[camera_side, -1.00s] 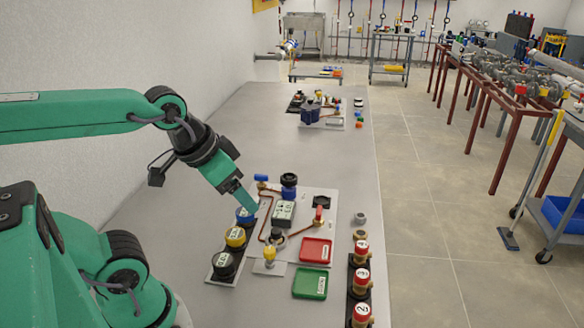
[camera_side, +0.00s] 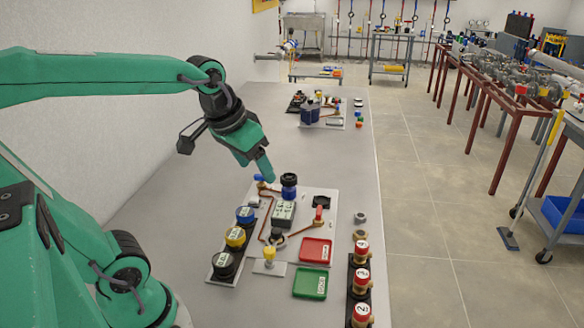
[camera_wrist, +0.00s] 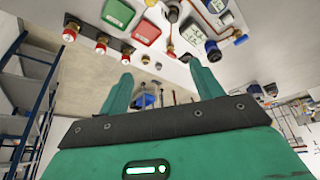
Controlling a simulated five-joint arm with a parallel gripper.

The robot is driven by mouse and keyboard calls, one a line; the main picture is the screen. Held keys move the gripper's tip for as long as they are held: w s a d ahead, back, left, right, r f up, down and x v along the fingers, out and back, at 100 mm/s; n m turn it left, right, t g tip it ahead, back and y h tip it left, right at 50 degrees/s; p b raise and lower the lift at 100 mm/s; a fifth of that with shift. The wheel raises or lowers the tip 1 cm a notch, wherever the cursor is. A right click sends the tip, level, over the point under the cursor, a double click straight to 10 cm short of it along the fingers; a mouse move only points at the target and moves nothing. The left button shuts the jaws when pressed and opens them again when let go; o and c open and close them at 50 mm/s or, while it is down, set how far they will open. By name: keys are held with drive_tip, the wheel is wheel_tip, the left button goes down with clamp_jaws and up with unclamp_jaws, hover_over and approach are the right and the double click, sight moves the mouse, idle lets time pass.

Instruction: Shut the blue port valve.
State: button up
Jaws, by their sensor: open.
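The small blue valve handle (camera_side: 259,178) sits at the far left corner of the white panel, at the end of a copper pipe, partly beside my gripper. In the wrist view the blue handle (camera_wrist: 240,39) shows at the upper right, beyond my right finger. I cannot tell how far the valve is turned. My gripper (camera_side: 268,180) points down over the far side of the panel, just right of the handle in the side view. In the wrist view my gripper (camera_wrist: 161,70) has its fingers apart with nothing between them.
A dark blue knob (camera_side: 289,183) stands close to the right of my gripper. The panel also bears a grey meter (camera_side: 283,213) and a red tray (camera_side: 316,250). Blue-, yellow- and black-capped canisters stand at left, and red-capped ones at right.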

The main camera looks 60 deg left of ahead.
drive_tip(key=w+a+n+g, duration=0.1)
drive_tip(key=w+a+n, duration=0.1)
drive_tip(key=w+a, duration=0.45)
drive_tip(key=n+g, duration=0.4)
drive_tip(key=n, duration=0.1)
hover_over(261, 182)
drive_tip(key=f, duration=1.4)
drive_tip(key=shift+w+a+f, duration=0.1)
drive_tip(key=shift+w+f, duration=0.15)
drive_tip(key=shift+f, duration=0.1)
drive_tip(key=shift+a+f, duration=0.2)
drive_tip(key=shift+a, duration=0.05)
drive_tip(key=shift+f, duration=3.9)
drive_tip(key=c, duration=1)
